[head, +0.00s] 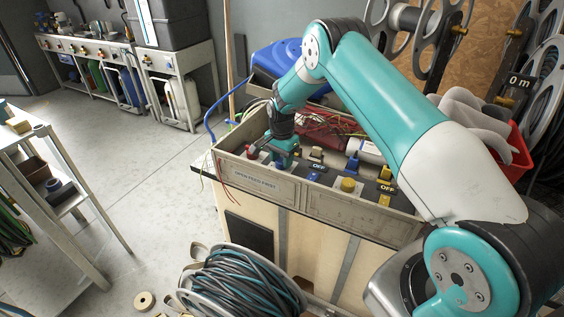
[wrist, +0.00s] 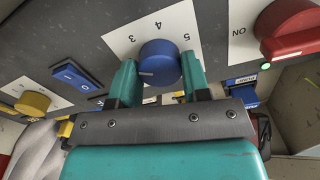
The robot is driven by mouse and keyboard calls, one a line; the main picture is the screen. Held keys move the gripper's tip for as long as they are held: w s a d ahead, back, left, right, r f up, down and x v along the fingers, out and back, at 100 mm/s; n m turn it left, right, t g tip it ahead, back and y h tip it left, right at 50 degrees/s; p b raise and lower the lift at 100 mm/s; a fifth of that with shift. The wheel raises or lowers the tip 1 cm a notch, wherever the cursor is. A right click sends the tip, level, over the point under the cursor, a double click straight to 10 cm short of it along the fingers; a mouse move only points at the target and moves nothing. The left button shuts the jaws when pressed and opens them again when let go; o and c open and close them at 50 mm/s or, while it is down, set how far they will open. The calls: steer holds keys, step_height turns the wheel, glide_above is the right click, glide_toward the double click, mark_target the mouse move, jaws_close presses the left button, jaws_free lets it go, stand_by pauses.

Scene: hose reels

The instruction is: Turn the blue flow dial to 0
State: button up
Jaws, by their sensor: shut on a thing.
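The blue flow dial (wrist: 160,58) is round and sits on a white scale card (wrist: 122,44). The numbers 3, 4 and 5 show on the card; the rest of the scale, including any 0, is hidden behind my gripper. A pale mark shows on the dial's near edge, but I cannot tell which number it points to. My gripper (wrist: 160,72) has one teal finger on each side of the dial and is shut on it. In the head view my gripper (head: 283,161) is at the left part of the control panel; the dial is hidden there.
A red knob (wrist: 288,28) marked ON, with a green light, is close on the right. A blue rocker switch (wrist: 72,75) and a yellow knob (wrist: 33,103) are on the left. The panel's front wall (head: 256,180) reads "OPEN FEED FIRST". Cables lie behind the panel.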

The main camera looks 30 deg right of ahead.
steer(key=n+b, duration=0.1)
steer(key=n, duration=0.2)
steer(key=shift+n, duration=0.4)
steer(key=n+b, duration=0.1)
steer(key=n, duration=0.2)
steer(key=shift+n, duration=0.3)
steer(key=n, duration=0.3)
steer(key=shift+w+n+b, duration=0.1)
steer(key=shift+n+b, duration=0.2)
steer(key=n, duration=0.3)
steer(key=shift+n, duration=0.3)
steer(key=n, duration=0.4)
steer(key=shift+r+n+b, duration=0.1)
steer(key=shift+n+b, duration=0.2)
steer(key=shift+b, duration=0.1)
steer(key=shift+n, duration=2.2)
steer(key=o, duration=0.9)
steer(key=shift+o, duration=0.2)
